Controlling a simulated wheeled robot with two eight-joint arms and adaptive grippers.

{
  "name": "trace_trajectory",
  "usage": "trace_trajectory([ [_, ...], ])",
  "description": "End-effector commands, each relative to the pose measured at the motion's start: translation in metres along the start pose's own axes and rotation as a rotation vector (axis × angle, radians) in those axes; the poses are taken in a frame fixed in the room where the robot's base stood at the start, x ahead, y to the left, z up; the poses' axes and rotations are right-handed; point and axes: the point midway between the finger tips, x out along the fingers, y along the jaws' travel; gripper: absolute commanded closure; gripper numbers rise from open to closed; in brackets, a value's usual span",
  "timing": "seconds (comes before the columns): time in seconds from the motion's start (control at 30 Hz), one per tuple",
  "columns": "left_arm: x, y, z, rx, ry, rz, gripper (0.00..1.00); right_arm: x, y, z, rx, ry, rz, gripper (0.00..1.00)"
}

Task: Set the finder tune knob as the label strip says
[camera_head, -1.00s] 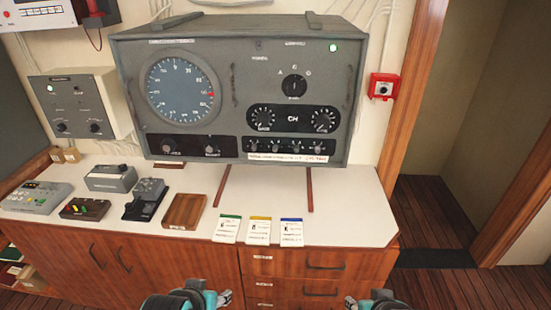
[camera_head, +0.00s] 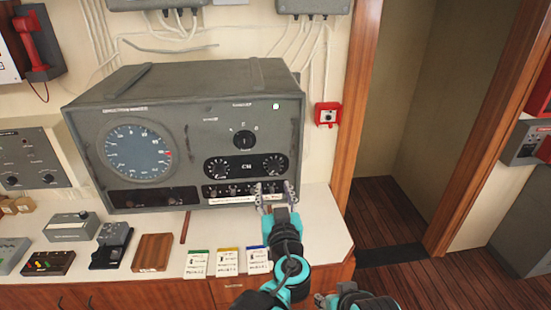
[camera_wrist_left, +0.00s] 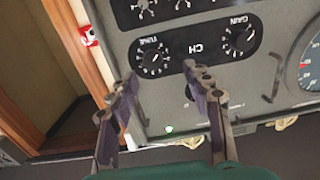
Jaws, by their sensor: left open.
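The grey finder unit (camera_head: 185,85) stands at the back of the counter. Its tune knob (camera_head: 273,164) is the right one of two black dials, just above my left gripper. In the wrist view, which is upside down, the tune knob (camera_wrist_left: 152,60) shows between and beyond the fingertips, apart from them. My left gripper (camera_head: 274,187) is open and empty, in front of the panel's lower right. The label strip (camera_head: 232,200) runs under the small knobs; its right end is hidden by my gripper, and its text is too small to read. My right gripper (camera_head: 322,299) barely shows at the bottom edge.
The gain knob (camera_head: 217,168) sits left of the tune knob, a selector knob (camera_head: 243,140) above. Several small knobs lie below them. Green, yellow and blue cards (camera_head: 258,260) lie on the counter below. A red wall box (camera_head: 328,115) is at the right, before a doorway.

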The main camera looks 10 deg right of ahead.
Motion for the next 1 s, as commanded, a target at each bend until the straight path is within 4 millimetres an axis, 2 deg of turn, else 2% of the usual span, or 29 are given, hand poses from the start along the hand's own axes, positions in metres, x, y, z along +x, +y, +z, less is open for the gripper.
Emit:
trace_trajectory([
  [0.03,0.000,0.010,-0.005,-0.006,0.018,0.016,0.50,-0.003,0.000,-0.002,0.000,0.000,0.000,0.60],
  [0.1,0.003,0.015,-0.007,-0.011,0.031,0.025,0.50,-0.002,0.000,-0.001,0.000,0.000,0.000,0.60],
  [0.4,0.050,0.015,-0.007,-0.012,0.031,0.022,0.50,0.001,0.000,0.001,0.000,0.000,0.000,0.60],
  [0.6,0.072,0.015,-0.009,-0.012,0.031,0.022,0.50,0.002,0.000,0.001,0.000,0.000,0.000,0.60],
  [0.93,0.077,0.016,-0.009,-0.012,0.030,0.023,0.50,0.002,0.000,0.001,0.000,0.000,0.000,0.60],
  [0.97,0.077,0.016,-0.009,-0.012,0.030,0.023,0.55,0.002,0.000,0.001,0.000,0.000,0.000,0.60],
  [1.0,0.077,0.016,-0.009,-0.012,0.030,0.023,0.66,0.002,0.000,0.001,0.000,0.000,0.000,0.60],
])
